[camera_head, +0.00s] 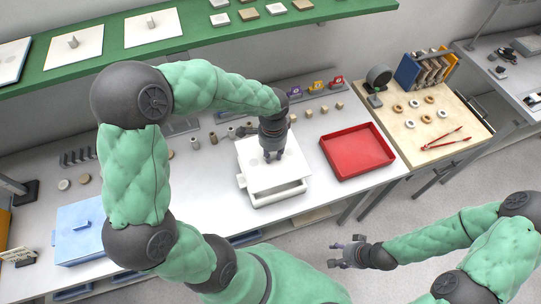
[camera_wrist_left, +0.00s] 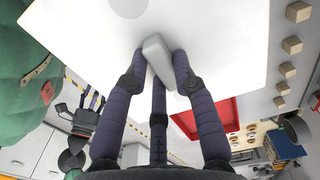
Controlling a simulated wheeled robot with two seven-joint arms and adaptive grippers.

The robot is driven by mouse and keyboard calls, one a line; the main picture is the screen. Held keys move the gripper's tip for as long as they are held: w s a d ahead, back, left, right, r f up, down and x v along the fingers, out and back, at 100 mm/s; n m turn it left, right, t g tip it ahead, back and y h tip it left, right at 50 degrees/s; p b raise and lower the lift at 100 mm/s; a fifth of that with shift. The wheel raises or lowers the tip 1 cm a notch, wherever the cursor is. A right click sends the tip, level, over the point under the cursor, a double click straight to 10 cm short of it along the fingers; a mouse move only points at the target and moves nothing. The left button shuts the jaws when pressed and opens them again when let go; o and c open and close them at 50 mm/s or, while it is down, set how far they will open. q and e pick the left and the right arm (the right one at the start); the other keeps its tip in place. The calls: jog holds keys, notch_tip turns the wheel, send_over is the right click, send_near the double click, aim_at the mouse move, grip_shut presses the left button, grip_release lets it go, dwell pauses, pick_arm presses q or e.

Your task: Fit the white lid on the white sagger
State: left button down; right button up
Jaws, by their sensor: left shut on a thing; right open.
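The white lid (camera_head: 258,170) is a flat square plate over the white sagger (camera_head: 279,198), in the middle of the bench. My left gripper (camera_head: 273,156) points down at the lid and is shut on its knob. In the left wrist view the fingers close around the pale knob (camera_wrist_left: 158,57), and the lid (camera_wrist_left: 215,40) fills the upper part. The sagger's front wall shows below the lid; most of the sagger is hidden. I cannot tell whether the lid touches the rim. My right gripper (camera_head: 347,254) is open and empty, in front of the bench over the floor.
A red tray (camera_head: 357,152) stands right of the sagger. A blue lidded box (camera_head: 80,232) is at the left. Small blocks and fittings line the bench behind. A green shelf (camera_head: 185,45) holds plates above. A side table (camera_head: 430,130) carries rings and red tongs.

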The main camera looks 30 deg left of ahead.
aim_at(272, 159)
pick_arm(q)
jog(key=shift+s+f+b, duration=0.1)
jog(key=shift+f+b, duration=0.45)
jog(key=shift+f, duration=0.1)
notch_tip(272, 159, down, 2)
jog(key=shift+f+b, duration=0.1)
jog(key=shift+b, duration=0.75)
jog(key=shift+f+b, duration=0.3)
jog(key=shift+f+b, duration=0.95)
jog(key=shift+f, duration=0.4)
jog(key=shift+f+b, duration=0.5)
jog(key=shift+f, duration=0.25)
jog(key=c, duration=0.9)
grip_release()
jog(key=shift+c, duration=0.2)
